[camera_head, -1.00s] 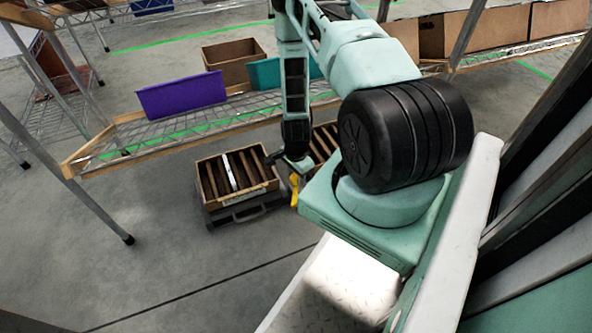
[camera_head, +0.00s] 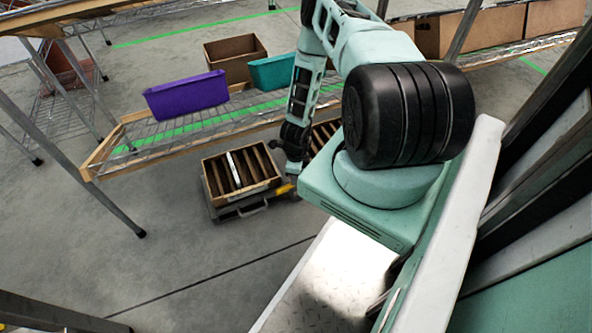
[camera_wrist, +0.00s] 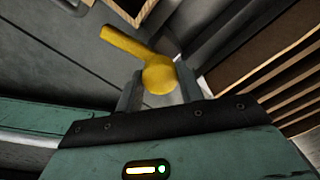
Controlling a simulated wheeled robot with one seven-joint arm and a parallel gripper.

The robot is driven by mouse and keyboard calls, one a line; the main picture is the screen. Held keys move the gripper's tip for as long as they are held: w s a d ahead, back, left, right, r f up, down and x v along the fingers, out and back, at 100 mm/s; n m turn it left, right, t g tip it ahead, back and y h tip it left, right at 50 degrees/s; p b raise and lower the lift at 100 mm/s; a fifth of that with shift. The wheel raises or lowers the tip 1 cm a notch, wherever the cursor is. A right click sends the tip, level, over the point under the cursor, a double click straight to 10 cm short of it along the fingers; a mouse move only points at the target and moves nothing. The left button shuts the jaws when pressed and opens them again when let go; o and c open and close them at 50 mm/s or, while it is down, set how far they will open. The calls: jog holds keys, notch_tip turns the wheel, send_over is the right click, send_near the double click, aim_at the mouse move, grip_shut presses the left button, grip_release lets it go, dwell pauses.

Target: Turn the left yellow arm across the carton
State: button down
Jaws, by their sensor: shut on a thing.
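The left yellow arm (camera_head: 284,189) is a short yellow bar, now pointing left by the near right corner of the left carton (camera_head: 250,190). In the wrist view the yellow arm (camera_wrist: 125,42) ends in a round knob between the two fingers of my gripper (camera_wrist: 158,86), which is shut on it. In the head view my arm's end hides the fingers and part of the yellow arm. The carton is an open tan box holding several brown upright pieces and one white one. It sits tilted on a dark base. I cannot tell whether the bar overlaps the carton's edge.
A second carton (camera_head: 319,139) with brown pieces stands to the right, partly behind my arm. A wire shelf (camera_head: 165,130) runs just behind, carrying a purple bin (camera_head: 187,97), a teal bin (camera_head: 272,72) and a brown box (camera_head: 232,58). The floor in front is clear.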

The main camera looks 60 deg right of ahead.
jog(key=shift+m+p, duration=0.5)
jog(key=shift+m, duration=0.4)
jog(key=c, duration=0.9)
grip_release()
jog(key=shift+r, duration=0.1)
